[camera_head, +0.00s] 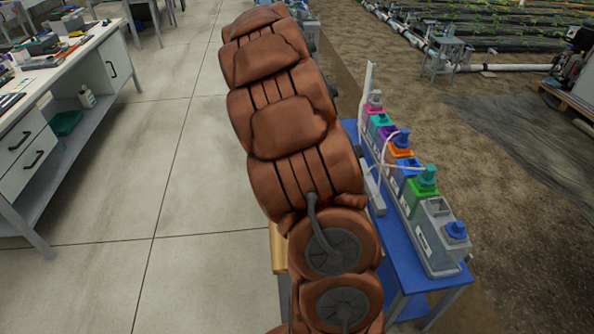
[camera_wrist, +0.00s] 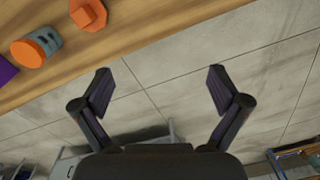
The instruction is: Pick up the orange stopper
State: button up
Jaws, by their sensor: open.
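In the wrist view, an orange block-like piece with a raised knob (camera_wrist: 88,14), which looks like the orange stopper, lies on a wooden top (camera_wrist: 150,38) at the upper left, cut by the frame edge. Beside it lies a grey bottle with an orange cap (camera_wrist: 35,48). My gripper (camera_wrist: 160,85) is open and empty. Its fingers show over the floor, below and right of the orange piece, apart from it. In the head view my arm hides the gripper and most of the wooden top (camera_head: 278,248).
A blue table (camera_head: 405,275) at the right carries a row of coloured-topped containers (camera_head: 402,172), one of them orange. A purple piece (camera_wrist: 6,70) lies at the wrist view's left edge. A white workbench (camera_head: 60,75) stands at the left; the tiled floor (camera_head: 185,150) between is clear.

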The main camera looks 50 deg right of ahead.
jog(key=w+d+f+n, duration=0.1)
jog(key=d+f, duration=0.1)
jog(key=d, duration=0.2)
jog(key=w+d+f+n, duration=0.1)
jog(key=d+f, duration=0.2)
jog(key=d, duration=0.1)
jog(key=w+d+f+n+t, duration=0.1)
jog(key=d+f+n, duration=0.1)
jog(key=d, duration=0.2)
jog(key=shift+d+f+y, duration=0.1)
jog(key=shift+f+y, duration=0.2)
jog(key=shift+w+d+f+p, duration=0.1)
jog(key=shift+f+p, duration=0.75)
jog(key=shift+f, duration=1.15)
jog(key=shift+w+f+p, duration=0.1)
jog(key=shift+f+p, duration=0.7)
jog(key=shift+f, duration=1.15)
jog(key=c, duration=1)
jog(key=shift+c, duration=0.2)
